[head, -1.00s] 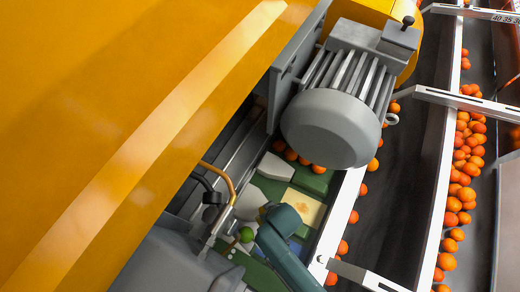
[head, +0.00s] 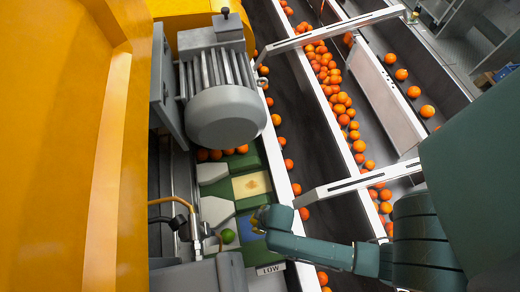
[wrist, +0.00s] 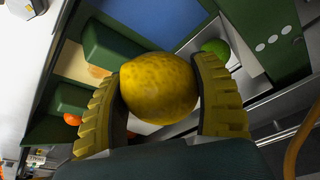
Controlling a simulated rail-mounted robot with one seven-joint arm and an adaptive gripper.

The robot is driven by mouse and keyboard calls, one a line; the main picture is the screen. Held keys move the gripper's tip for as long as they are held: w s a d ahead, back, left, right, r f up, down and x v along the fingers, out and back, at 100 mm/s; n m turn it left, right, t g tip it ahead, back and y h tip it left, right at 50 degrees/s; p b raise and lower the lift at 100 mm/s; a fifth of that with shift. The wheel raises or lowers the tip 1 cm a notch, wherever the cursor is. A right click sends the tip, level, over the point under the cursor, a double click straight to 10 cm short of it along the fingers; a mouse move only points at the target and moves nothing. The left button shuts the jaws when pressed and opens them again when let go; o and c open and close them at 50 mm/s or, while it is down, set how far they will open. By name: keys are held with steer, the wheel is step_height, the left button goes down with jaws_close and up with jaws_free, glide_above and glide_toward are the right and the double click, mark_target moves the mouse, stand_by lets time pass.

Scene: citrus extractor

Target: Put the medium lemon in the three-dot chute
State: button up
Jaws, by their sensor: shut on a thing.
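My gripper (wrist: 170,95) is shut on a yellow lemon (wrist: 160,88), held between its two ribbed yellow fingers in the wrist view. In the head view my gripper (head: 260,218) hangs over the row of chutes, beside a blue panel (head: 250,232), and the lemon cannot be made out clearly there. A green divider with three white dots (wrist: 273,38) is at the upper right of the wrist view, apart from the lemon. The chute it marks is only partly visible.
A green lime (head: 228,236) lies among the chutes close to my gripper; it also shows behind the lemon in the wrist view (wrist: 215,48). A cream panel (head: 251,185) lies farther back. A grey motor (head: 226,118) overhangs the chutes, and a belt with oranges (head: 335,95) runs alongside.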

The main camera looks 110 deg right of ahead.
step_height(320, 180, down, 12)
steer(key=b, duration=0.7)
steer(key=shift+f, duration=0.15)
steer(key=shift+f+b, duration=0.15)
steer(key=shift+b, duration=0.25)
steer(key=shift+f, duration=0.15)
steer(key=o, duration=1.4)
steer(key=shift+c, duration=0.2)
steer(key=v, duration=0.8)
